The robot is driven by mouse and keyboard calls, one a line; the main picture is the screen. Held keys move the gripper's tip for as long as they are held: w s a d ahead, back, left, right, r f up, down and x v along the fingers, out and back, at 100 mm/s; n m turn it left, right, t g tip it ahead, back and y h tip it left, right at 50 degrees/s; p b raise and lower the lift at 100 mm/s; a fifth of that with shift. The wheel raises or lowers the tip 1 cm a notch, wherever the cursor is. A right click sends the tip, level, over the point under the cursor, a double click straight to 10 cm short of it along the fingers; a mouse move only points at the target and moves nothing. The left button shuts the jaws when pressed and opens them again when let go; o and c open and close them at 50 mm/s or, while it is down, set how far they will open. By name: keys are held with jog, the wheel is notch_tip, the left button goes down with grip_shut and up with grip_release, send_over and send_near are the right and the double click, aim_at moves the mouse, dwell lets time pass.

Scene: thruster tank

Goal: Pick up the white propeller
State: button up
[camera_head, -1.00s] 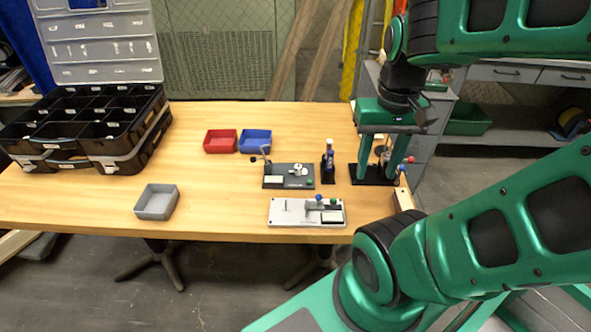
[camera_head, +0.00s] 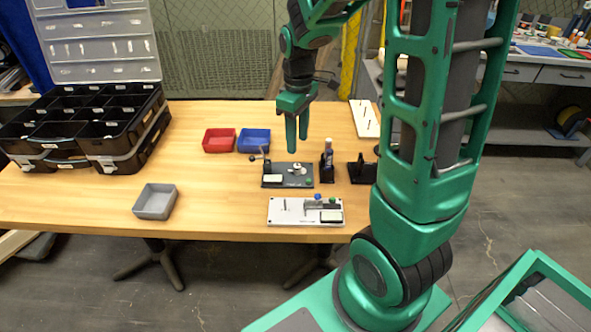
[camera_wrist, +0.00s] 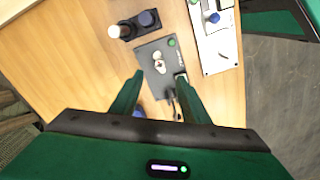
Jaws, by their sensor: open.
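The white propeller (camera_head: 297,167) is small and sits on the dark grey fixture plate (camera_head: 288,182) near the middle of the table. In the wrist view the propeller (camera_wrist: 159,62) lies ahead of and between my fingertips, on the dark plate (camera_wrist: 152,50). My gripper (camera_head: 297,138) is open and empty, pointing down above the table just behind the plate. In the wrist view both green fingers of my gripper (camera_wrist: 162,78) are spread apart, with nothing between them but a view of the plate and table below.
A light grey fixture board (camera_head: 282,215) stands in front of the dark plate. A bottle in a black holder (camera_head: 327,165) is close to its right. Red (camera_head: 219,140) and blue (camera_head: 254,141) bins are behind left. A grey bin (camera_head: 155,201) and black organizer (camera_head: 85,130) are left. A white pegboard (camera_head: 364,118) is back right.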

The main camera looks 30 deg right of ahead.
aim_at(297, 169)
notch_tip(297, 169, down, 9)
jog(key=shift+f, duration=0.2)
dwell(0.4)
grip_shut()
